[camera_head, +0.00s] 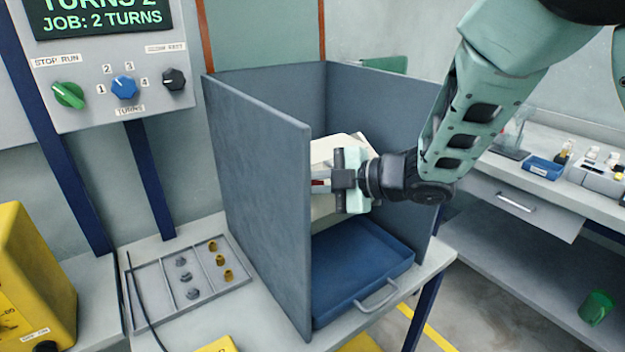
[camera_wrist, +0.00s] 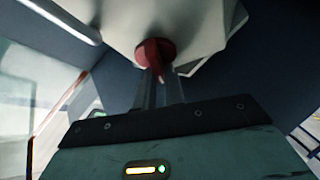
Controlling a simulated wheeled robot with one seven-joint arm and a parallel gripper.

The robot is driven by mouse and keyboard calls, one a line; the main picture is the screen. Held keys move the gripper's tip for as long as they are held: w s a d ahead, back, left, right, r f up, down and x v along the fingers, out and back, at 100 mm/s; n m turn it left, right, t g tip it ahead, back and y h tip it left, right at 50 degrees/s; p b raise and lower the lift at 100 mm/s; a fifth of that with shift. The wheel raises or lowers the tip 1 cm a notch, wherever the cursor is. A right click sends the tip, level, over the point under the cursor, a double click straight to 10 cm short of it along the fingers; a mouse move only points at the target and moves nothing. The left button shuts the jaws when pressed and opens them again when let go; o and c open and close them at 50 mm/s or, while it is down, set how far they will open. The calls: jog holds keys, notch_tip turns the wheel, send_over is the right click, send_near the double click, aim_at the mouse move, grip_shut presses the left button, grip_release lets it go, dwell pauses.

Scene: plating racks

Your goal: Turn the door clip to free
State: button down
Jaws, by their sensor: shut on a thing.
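The red door clip (camera_wrist: 155,54) sits on a pale many-sided drum (camera_wrist: 200,22) in the wrist view. My gripper (camera_wrist: 160,82) is shut on the clip, with its two fingers on either side of the clip's narrow lever. In the head view my gripper (camera_head: 322,186) reaches into the grey-blue booth from the right. The pale drum (camera_head: 338,150) shows behind it, and only a bit of red shows at the fingertips. Which marking the clip points to cannot be told.
Grey-blue booth walls (camera_head: 262,190) stand left, behind and right of my gripper. A blue tray (camera_head: 360,262) with a handle lies below. A control panel (camera_head: 105,75) with a green, a blue and a black knob hangs at left. A parts tray (camera_head: 150,290) lies on the bench.

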jog(key=shift+n+g+h+p, duration=0.5)
jog(key=shift+n+g, duration=0.1)
jog(key=shift+n, duration=1)
jog(key=shift+f, duration=0.1)
jog(key=c, duration=1.5)
grip_release()
jog(key=v, duration=1.7)
jog(key=shift+d+r+b, duration=0.15)
jog(key=shift+r+b, duration=0.1)
jog(key=shift+b, duration=0.15)
